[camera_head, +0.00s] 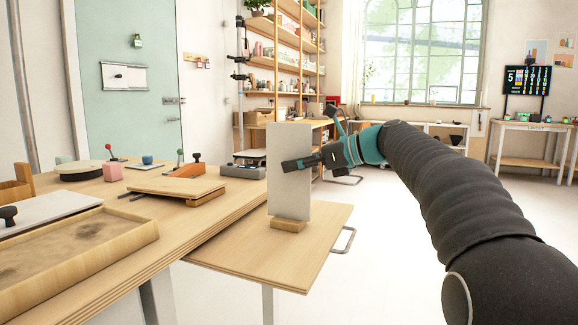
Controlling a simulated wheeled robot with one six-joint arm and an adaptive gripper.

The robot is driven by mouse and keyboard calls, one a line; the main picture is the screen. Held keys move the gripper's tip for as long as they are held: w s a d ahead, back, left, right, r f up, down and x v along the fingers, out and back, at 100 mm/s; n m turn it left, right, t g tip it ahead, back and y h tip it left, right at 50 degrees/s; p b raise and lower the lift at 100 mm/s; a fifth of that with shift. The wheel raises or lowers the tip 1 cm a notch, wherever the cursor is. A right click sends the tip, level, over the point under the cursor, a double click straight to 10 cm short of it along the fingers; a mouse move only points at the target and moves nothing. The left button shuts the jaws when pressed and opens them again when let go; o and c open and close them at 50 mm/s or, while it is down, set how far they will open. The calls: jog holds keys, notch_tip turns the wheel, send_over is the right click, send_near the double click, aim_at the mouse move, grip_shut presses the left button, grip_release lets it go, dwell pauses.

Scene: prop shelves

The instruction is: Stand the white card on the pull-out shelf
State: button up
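The white card (290,195) stands upright with its foot, a small wooden block (289,225), on the pull-out shelf (240,258). I cannot tell whether the block bears fully on the shelf. My gripper (298,163) reaches in from the right at about the card's mid-height. One dark finger lies across the front of the card. The other finger is hidden, seemingly behind the card, so whether the gripper is closed on it does not show.
The workbench (190,220) on the left holds a wooden tray (85,250), a raised board (178,187), a pink cube (113,172) and several small props. A metal handle (346,240) sticks out at the shelf's right side. The shelf around the block is bare.

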jog(key=p+v, duration=0.1)
jog(key=v, duration=0.9)
jog(key=s+d+f+n+h, duration=0.4)
jog(key=s+f+n+h, duration=0.3)
jog(key=s+f+n, duration=0.4)
jog(key=s+d+f+n+h, duration=0.4)
jog(key=s+f+n, duration=0.7)
jog(key=s+f, duration=0.8)
jog(key=s+h, duration=0.2)
jog(key=s, duration=0.1)
jog(key=shift+s+d+f+t+h, duration=0.25)
jog(key=shift+s+f+t+h, duration=0.05)
jog(key=shift+s+f+h, duration=0.1)
